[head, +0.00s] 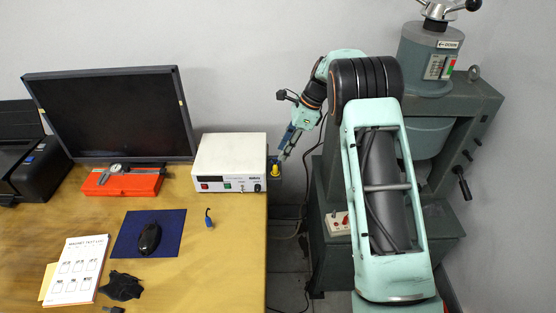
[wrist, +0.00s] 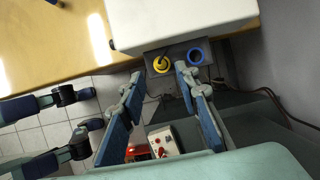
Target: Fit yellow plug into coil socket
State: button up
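The yellow plug (head: 275,171) is at the right side of the white power box, at the table's right edge. In the wrist view a yellow ring-shaped piece (wrist: 161,64) sits on a dark bracket (wrist: 178,57) beside the box, with a thin curved piece across it. A blue ring (wrist: 196,56) with a dark centre sits to its right. My gripper (head: 282,157) points down close above the yellow plug. In the wrist view its fingers (wrist: 161,73) are apart, with the yellow piece just beyond the tips and nothing held.
The white power box (head: 230,155) stands on the table (head: 200,270). A blue plug (head: 209,219) lies on the table near a mouse (head: 149,239). A small box with red parts (head: 337,222) rests on the green machine (head: 440,215) at right. A narrow floor gap separates table and machine.

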jog(key=shift+v, duration=2.1)
